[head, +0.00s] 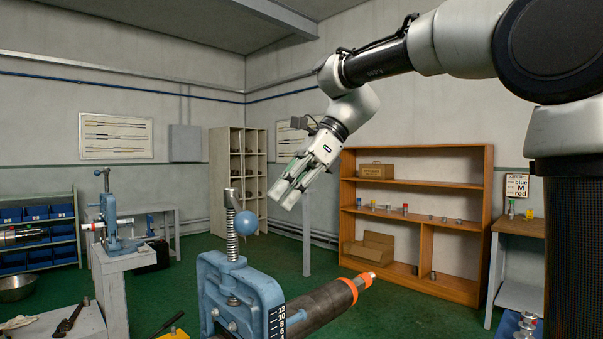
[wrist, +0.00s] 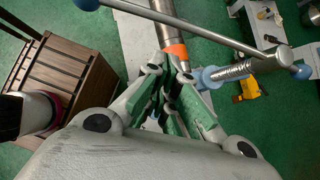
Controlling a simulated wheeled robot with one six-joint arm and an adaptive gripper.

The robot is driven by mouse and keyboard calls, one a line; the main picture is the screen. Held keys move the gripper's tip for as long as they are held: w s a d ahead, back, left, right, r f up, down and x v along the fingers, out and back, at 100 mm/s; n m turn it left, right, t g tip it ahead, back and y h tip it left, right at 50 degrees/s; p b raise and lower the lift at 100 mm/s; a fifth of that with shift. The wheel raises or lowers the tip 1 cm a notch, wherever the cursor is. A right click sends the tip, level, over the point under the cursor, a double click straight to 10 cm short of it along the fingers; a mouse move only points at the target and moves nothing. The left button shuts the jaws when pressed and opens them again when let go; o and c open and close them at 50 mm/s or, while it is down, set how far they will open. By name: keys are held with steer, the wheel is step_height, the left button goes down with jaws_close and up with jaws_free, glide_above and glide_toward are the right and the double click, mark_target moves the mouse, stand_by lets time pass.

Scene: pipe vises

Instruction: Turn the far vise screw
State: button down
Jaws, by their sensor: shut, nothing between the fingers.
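The far vise (head: 112,232) is blue and stands on a grey bench at the left of the head view, with its screw (head: 105,181) upright above it and a pipe through it. The near vise (head: 238,295) is large and blue in the foreground. Its threaded screw (head: 232,238) stands upright with a blue ball-ended handle bar; the screw (wrist: 240,70) and bar (wrist: 215,32) also show in the wrist view. My gripper (head: 283,197) is raised in the air, right of the near screw's top and well away from the far vise. In the wrist view its fingers (wrist: 165,112) are together and empty.
A dark pipe (head: 312,308) with an orange band juts right from the near vise. An orange-brown shelf (head: 415,225) stands at the back right, a workbench (head: 520,228) right of it. Tools lie on a bench at lower left. Green floor between the vises is partly clear.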

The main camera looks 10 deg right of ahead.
steer(key=a, duration=0.1)
steer(key=a+f, duration=0.1)
steer(key=a, duration=0.2)
steer(key=shift+s+a+f, duration=0.2)
steer(key=shift+s+a, duration=0.05)
steer(key=shift+s, duration=0.05)
steer(key=a+m+t, duration=0.1)
steer(key=a+m, duration=0.1)
steer(key=a, duration=1)
steer(key=shift+s+m+t, duration=0.2)
steer(key=shift+m+t, duration=0.2)
stand_by(0.4)
stand_by(0.4)
